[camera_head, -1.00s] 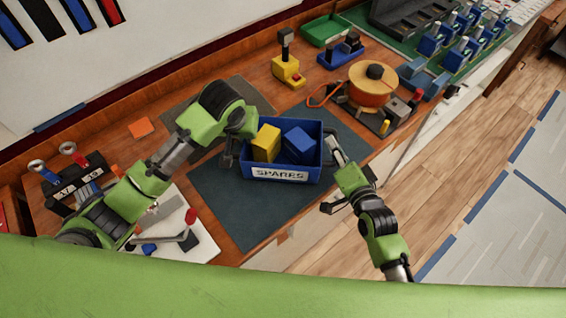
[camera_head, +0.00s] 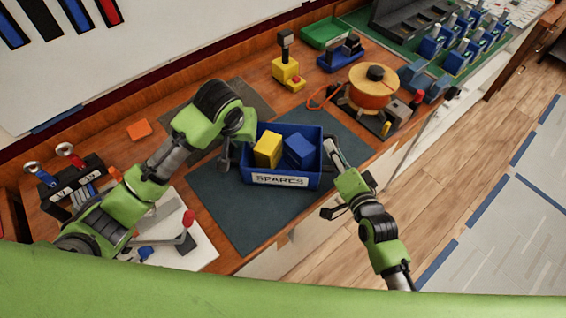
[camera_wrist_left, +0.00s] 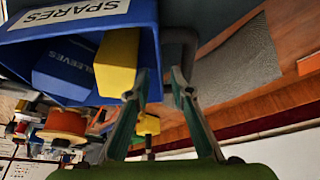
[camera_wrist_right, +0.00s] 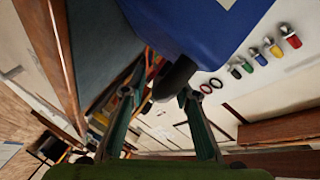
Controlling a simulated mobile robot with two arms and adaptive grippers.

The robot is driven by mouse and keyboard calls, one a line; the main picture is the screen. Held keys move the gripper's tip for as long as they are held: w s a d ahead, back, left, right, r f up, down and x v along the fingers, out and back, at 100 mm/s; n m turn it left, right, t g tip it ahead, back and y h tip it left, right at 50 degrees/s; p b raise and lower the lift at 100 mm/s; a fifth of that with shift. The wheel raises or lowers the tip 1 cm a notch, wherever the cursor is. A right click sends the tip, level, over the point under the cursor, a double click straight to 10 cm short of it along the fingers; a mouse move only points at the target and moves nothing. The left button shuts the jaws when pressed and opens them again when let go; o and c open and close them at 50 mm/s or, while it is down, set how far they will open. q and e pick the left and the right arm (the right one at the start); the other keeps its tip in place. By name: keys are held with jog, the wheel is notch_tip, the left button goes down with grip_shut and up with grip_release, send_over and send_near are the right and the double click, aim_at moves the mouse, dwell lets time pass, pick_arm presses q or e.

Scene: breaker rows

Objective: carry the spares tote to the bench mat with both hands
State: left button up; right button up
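The blue spares tote (camera_head: 314,180) is over the dark bench mat (camera_head: 225,205); I cannot tell for sure whether its base touches the mat. It holds a yellow block (camera_head: 268,149) and a blue block (camera_head: 300,151). My left gripper (camera_head: 232,158) is at the tote's left side. In the left wrist view its fingers (camera_wrist_left: 160,85) are apart, with the grey handle (camera_wrist_left: 182,38) just beyond the tips. My right gripper (camera_head: 333,158) is at the right side. In the right wrist view its fingers (camera_wrist_right: 160,90) are apart, with the dark handle (camera_wrist_right: 174,80) near the right finger.
An orange spool (camera_head: 370,90) on a stand is right of the mat. A yellow device (camera_head: 287,70) and green tray (camera_head: 325,32) are behind. A breaker block (camera_head: 75,185) and white board with a red-knobbed lever (camera_head: 188,220) are left. The front bench edge is close.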

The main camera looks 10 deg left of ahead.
pick_arm(q)
jog(key=v, duration=0.4)
jog(key=shift+s+r, duration=0.15)
jog(key=shift+r, duration=0.2)
jog(key=shift+s+r, duration=0.1)
jog(key=shift+r, duration=0.1)
pick_arm(e)
jog(key=shift+s, duration=0.25)
jog(key=v, duration=1.1)
jog(key=shift+s+d, duration=0.2)
jog(key=shift+s, duration=0.05)
